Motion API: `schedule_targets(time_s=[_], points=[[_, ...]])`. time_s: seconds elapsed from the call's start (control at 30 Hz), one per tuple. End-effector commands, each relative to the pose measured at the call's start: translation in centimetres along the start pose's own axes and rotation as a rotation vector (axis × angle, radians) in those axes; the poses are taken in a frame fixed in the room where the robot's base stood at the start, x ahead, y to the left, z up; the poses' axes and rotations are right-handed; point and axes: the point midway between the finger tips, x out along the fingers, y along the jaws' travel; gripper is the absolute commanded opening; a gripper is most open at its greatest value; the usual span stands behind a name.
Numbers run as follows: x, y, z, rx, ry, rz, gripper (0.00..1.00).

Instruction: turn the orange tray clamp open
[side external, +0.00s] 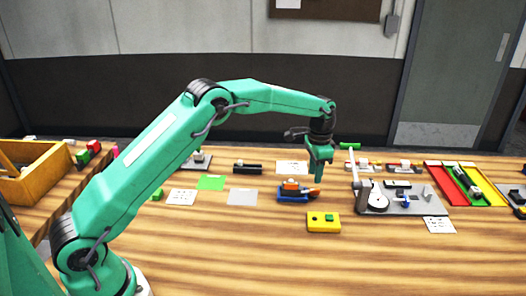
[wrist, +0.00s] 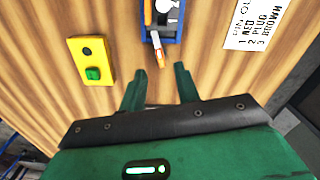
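The orange tray clamp is on a small blue tray (side external: 287,198), which lies on the wooden table right of its middle. An orange part (side external: 290,184) is on top of the tray, and an orange-tipped piece (side external: 314,192) sticks out at its right end. In the wrist view the blue tray (wrist: 172,38) is at the top, and the orange and white piece (wrist: 158,53) points toward my fingers. My gripper (side external: 318,178) points down just above that end. In the wrist view my gripper (wrist: 160,84) is open and nothing shows between its fingers.
A yellow block with a green button (side external: 323,229) stands in front of the tray. A grey plate with fixtures (side external: 405,208) is to the right, and red, green and yellow strips (side external: 491,187) lie beyond it. A wooden box (side external: 35,186) is far left. The front table is clear.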

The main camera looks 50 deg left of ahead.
Motion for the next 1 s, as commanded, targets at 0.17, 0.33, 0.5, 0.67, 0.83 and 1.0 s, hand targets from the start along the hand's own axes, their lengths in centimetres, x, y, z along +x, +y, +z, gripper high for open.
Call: schedule_targets(time_s=[0.17,0.33,0.5,0.67,0.83,1.0], points=[[-1.4,0.0,0.0,0.0,0.0,0.0,0.32],[-1.6,0.0,0.0,0.0,-0.001,0.0,0.32],[-1.6,0.0,0.0,0.0,-0.001,0.0,0.32],[-1.4,0.0,-0.4,-0.001,-0.003,0.001,0.32],[-1.3,0.0,-0.5,-0.001,-0.002,0.001,0.32],[-0.8,0.0,-0.5,-0.001,-0.003,0.001,0.32]])
